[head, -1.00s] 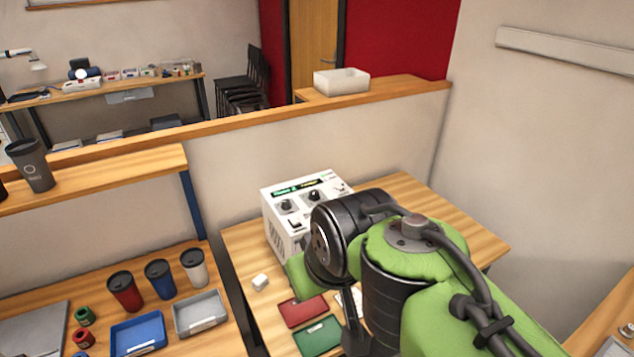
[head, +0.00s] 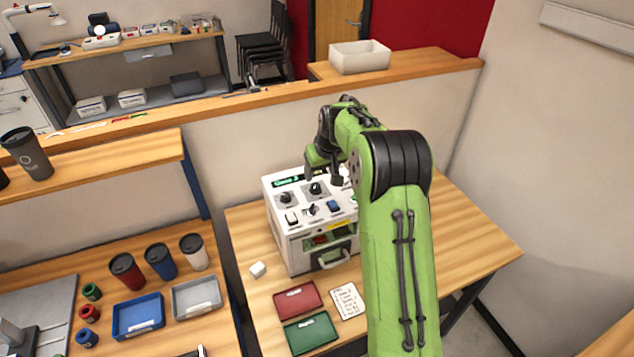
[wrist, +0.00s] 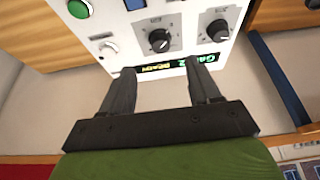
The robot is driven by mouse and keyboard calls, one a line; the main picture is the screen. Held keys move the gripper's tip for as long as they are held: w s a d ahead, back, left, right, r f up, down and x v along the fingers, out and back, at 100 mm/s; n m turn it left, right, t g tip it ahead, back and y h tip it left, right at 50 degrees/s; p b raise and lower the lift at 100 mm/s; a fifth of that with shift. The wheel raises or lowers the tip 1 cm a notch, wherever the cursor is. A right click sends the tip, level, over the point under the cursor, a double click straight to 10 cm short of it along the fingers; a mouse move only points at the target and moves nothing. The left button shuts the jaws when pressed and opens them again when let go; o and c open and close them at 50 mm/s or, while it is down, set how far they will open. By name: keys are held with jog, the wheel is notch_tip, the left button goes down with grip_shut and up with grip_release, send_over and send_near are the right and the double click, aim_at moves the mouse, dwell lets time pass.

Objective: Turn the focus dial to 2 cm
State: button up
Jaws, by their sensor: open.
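The laser marker (head: 292,235) is a white box on the right-hand table, with a sloped control panel. Two black dials show on it: a left dial (head: 285,198) and a right dial (head: 316,188). In the wrist view the panel is turned round, with the left dial (wrist: 218,31) at right and the right dial (wrist: 160,40) at the middle. Their labels are too small to read, so I cannot tell which is the focus dial. My gripper (wrist: 165,67) is open and empty over the display (wrist: 158,64) edge, its fingers apart from both dials. In the head view my arm partly hides the panel's right side.
The panel also has a green button (wrist: 80,8), a blue switch (head: 334,206) and other switches. A red tray (head: 297,300), a green tray (head: 310,334) and a note card (head: 347,301) lie in front. A low partition wall (head: 240,150) stands behind.

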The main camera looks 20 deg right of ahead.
aim_at(315, 186)
jog(key=x, duration=0.8)
jog(key=shift+a, duration=0.1)
jog(key=shift+r, duration=0.1)
jog(key=c, duration=1)
jog(key=shift+m, duration=0.4)
jog(key=m+h, duration=0.1)
jog(key=m, duration=0.2)
jog(key=shift+a+b, duration=0.15)
jog(key=shift+b, duration=0.25)
jog(key=m+g+h, duration=0.1)
jog(key=m+h, duration=0.1)
jog(key=m, duration=0.2)
jog(key=shift+a+m+p, duration=0.1)
jog(key=shift+m+p, duration=0.2)
jog(key=shift+p, duration=0.1)
jog(key=m+g+p, duration=0.1)
jog(key=m+p, duration=0.1)
jog(key=m+h+p, duration=0.1)
jog(key=m+p, duration=0.1)
jog(key=m, duration=0.1)
jog(key=shift+w+a+r+g, duration=0.1)
jog(key=shift+w+r+g, duration=0.05)
jog(key=shift+g, duration=0.25)
jog(key=shift+m+g+h+p, duration=0.3)
jog(key=shift+m+g+p, duration=0.55)
jog(key=shift+m, duration=1.25)
